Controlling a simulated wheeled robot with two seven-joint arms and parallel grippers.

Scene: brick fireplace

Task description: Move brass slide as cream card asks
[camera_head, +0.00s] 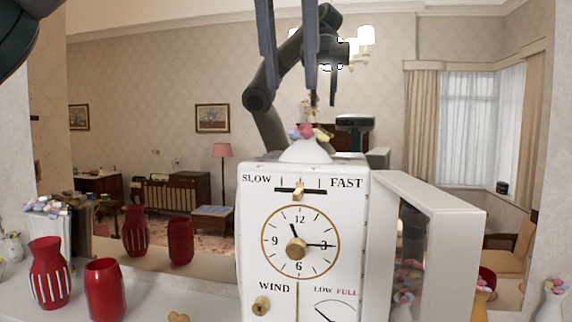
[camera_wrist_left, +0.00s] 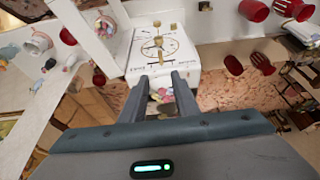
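The white clock (camera_head: 252,225) stands on the shelf, facing me. Its brass slide (camera_head: 300,188) sits near the middle of a short dark slot between SLOW and FAST. The clock also shows upside down in the left wrist view (camera_wrist_left: 133,66). I cannot make out a cream card in either view. My left gripper (camera_head: 290,85) is open and empty. Its fingers point down in the head view, above the clock top and apart from the slide. The fingers also frame the clock's top in the wrist view (camera_wrist_left: 160,80). My right gripper is not in view.
A white glazed door (camera_head: 440,235) stands open at the clock's right. Two red vases (camera_head: 48,272) (camera_head: 105,290) stand left. A brass winding knob (camera_head: 261,305) and the dial hands (camera_head: 297,249) lie below the slide. A large mirror behind reflects the room and my arm.

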